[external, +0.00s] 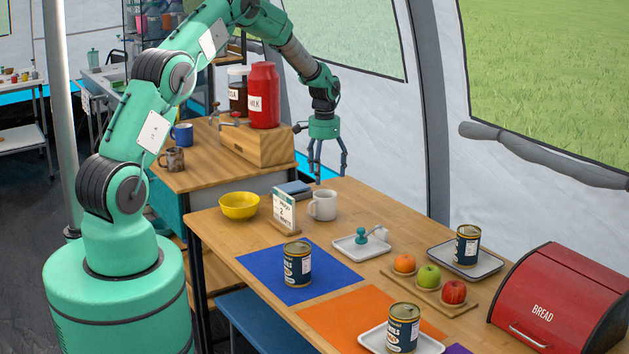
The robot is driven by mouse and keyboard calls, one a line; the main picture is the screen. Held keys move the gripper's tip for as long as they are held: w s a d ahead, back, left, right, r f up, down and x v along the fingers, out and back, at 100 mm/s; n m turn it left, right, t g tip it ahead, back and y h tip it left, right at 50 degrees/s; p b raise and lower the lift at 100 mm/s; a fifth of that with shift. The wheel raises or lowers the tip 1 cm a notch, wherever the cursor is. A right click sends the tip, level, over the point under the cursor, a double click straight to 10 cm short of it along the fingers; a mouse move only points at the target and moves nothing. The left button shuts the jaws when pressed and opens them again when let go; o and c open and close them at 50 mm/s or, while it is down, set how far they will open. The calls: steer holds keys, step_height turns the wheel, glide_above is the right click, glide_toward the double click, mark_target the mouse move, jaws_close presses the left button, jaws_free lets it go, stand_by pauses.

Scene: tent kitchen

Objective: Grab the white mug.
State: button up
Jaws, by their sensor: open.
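The white mug (323,205) stands upright on the wooden table, towards its far left end, with its handle to the left. My gripper (329,180) hangs above the far end of the table, fingers pointing down. In the picture its fingertips are just above the mug's rim. They are apart, with nothing between them. I cannot tell from this one view how far behind or over the mug they are.
A calendar block (284,210) and a yellow bowl (239,206) stand left of the mug. Blue books (293,189) lie behind the calendar. A white tray (345,246) with a green-handled tool is in front. Cans, fruit and a red bread box (560,300) stand further right.

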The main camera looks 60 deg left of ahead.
mark_target(323, 196)
steer(key=shift+f, duration=1.8)
steer(key=shift+f+b, duration=0.15)
steer(key=shift+b, duration=0.15)
steer(key=shift+a+f+b, duration=0.15)
steer(key=shift+f+b, duration=0.65)
steer(key=shift+f, duration=1.7)
steer(key=shift+s, duration=0.1)
steer(key=c, duration=1.3)
